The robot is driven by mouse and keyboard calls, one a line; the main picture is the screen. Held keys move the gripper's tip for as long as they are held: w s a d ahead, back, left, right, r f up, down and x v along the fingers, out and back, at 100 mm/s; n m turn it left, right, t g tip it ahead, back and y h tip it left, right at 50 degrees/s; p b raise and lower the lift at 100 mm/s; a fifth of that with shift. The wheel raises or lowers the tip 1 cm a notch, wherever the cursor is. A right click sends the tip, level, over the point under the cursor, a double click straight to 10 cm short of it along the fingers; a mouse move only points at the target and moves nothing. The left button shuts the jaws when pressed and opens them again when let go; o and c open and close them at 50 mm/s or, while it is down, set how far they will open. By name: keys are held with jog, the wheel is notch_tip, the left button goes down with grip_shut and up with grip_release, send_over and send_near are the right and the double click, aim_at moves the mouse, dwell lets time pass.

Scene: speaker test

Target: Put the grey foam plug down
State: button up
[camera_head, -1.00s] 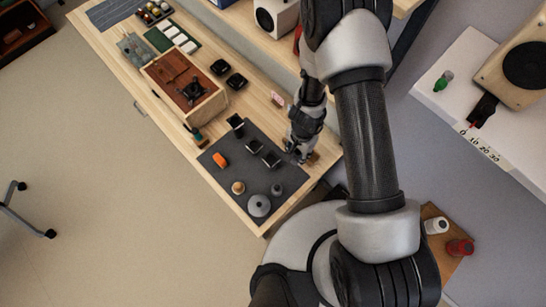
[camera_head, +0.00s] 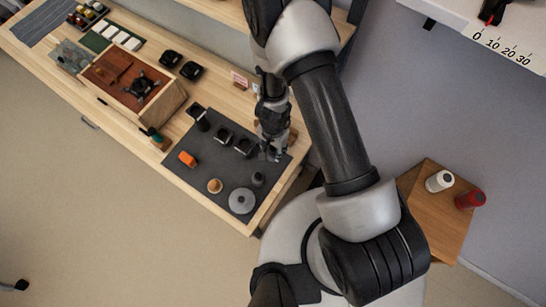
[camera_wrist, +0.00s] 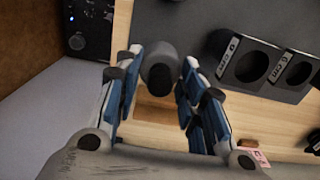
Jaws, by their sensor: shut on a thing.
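My gripper (camera_head: 271,154) is over the right edge of the dark mat (camera_head: 222,178) on the wooden bench. In the wrist view my gripper (camera_wrist: 159,75) has its blue-padded fingers closed on either side of the grey foam plug (camera_wrist: 157,56), a rounded grey piece with a darker end. The plug overlaps the mat's edge in that view. I cannot tell whether it touches the surface below. In the head view I cannot make the plug out clearly at the fingers. A wooden block (camera_wrist: 155,112) shows below the fingers in the wrist view.
Black holders with round openings (camera_wrist: 246,64) stand on the mat close to my gripper. A grey disc (camera_head: 241,201), a small dark grey piece (camera_head: 258,179), a wooden round piece (camera_head: 215,186) and an orange block (camera_head: 187,159) are also on the mat. The mat between them is bare.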

aim_at(273, 154)
jog(key=shift+f+b, duration=2.35)
jog(key=shift+f, duration=0.25)
jog(key=shift+r, duration=0.1)
jog(key=o, duration=1.2)
jog(key=shift+c, duration=0.2)
notch_tip(273, 154, up, 12)
jog(key=p, duration=1.2)
jog(key=shift+r, duration=0.1)
